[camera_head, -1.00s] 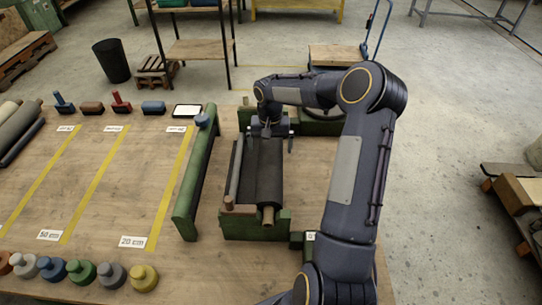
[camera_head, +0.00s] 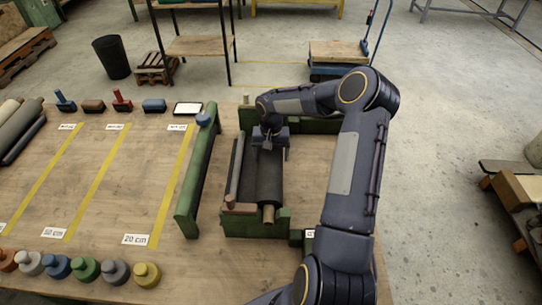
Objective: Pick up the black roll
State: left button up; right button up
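A black roll (camera_head: 264,180) lies lengthwise in a green-ended wooden cradle (camera_head: 240,224), with its tan core end (camera_head: 268,214) showing at the near side. My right gripper (camera_head: 268,146) points down over the far part of this roll; whether it touches the roll is not clear. Its fingers are small and seen from above, so their gap cannot be read. Another dark roll (camera_head: 24,142) lies at the far left of the table beside a grey roll (camera_head: 18,124). My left gripper is not in view.
A thin grey roller (camera_head: 236,168) lies just left of the black roll. A green rail (camera_head: 198,185) stands further left. Colored knobs (camera_head: 146,275) line the near table edge, and stamps (camera_head: 122,102) line the far edge. The taped table area (camera_head: 110,190) is clear.

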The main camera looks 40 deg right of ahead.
jog(key=c, duration=0.7)
jog(key=shift+w+r, duration=0.15)
jog(key=shift+r, duration=0.05)
